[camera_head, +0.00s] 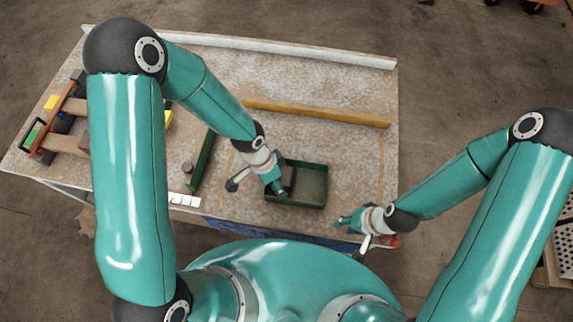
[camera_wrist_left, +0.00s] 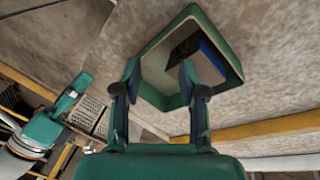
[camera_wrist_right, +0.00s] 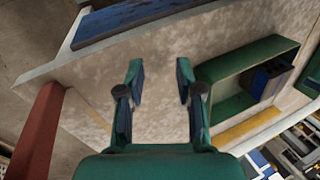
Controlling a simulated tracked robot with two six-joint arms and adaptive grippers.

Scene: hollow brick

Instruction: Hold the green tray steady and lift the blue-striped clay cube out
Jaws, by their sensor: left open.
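The green tray (camera_head: 313,205) sits on the table near its front edge. The dark clay cube with a blue stripe (camera_wrist_left: 208,63) rests inside it, towards one end, and also shows in the right wrist view (camera_wrist_right: 268,77). In the head view my left gripper mostly hides the cube. My left gripper (camera_wrist_left: 160,68) is open and empty, over the tray, with one finger in front of the tray's inside near the cube. My right gripper (camera_wrist_right: 158,72) is open and empty beside the tray (camera_wrist_right: 222,68). In the head view it (camera_head: 341,221) is right of the tray, near the table's front edge.
A yellowish wooden bar (camera_head: 315,113) lies behind the tray. A rack with tools (camera_head: 60,130) stands at the far left. A red object (camera_head: 393,241) is at the front right.

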